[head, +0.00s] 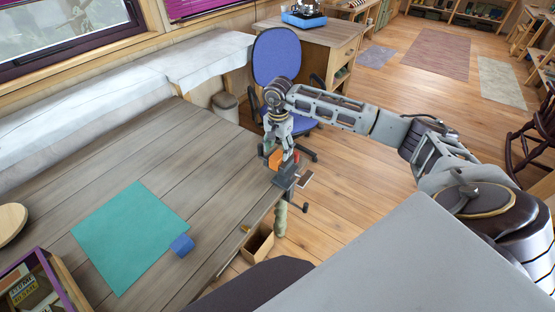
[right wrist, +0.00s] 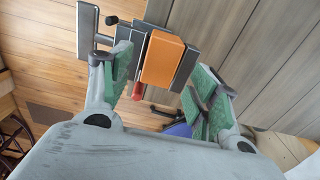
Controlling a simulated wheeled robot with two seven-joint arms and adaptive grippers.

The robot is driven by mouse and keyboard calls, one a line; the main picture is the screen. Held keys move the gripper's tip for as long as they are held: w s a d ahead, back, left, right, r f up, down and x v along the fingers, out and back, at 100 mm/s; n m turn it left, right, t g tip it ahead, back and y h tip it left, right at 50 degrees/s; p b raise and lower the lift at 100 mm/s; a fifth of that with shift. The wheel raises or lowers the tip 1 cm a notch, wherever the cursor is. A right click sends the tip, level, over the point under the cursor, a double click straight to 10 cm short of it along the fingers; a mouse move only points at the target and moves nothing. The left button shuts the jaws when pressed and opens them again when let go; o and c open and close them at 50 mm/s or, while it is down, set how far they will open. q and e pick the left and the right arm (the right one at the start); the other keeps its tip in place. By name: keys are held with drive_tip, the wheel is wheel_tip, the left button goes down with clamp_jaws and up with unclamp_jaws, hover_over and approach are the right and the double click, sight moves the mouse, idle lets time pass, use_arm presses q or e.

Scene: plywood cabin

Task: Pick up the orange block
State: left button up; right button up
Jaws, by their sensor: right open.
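The orange block (right wrist: 162,58) is held between the dark jaws of a vise (right wrist: 186,62) at the table's corner. In the head view the block (head: 276,159) is partly hidden behind my right gripper (head: 281,150), which points down over the vise (head: 287,176). In the right wrist view the open right gripper (right wrist: 161,78) has its green-padded fingers on either side of the block, with a visible gap on the right. I cannot tell whether the left finger touches the vise. My left gripper is not in view.
A purple-rimmed box (head: 62,284) stands at lower left. A blue chair (head: 277,58) stands behind the gripper. A small red thing (right wrist: 138,91) shows beside the vise.

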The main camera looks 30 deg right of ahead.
sight(278, 154)
drive_tip(key=shift+f, duration=1.4)
drive_tip(key=c, duration=1.1)
drive_tip(key=shift+r, duration=0.1)
drive_tip(key=shift+r+b, duration=0.7)
drive_tip(key=shift+r, duration=4.25)
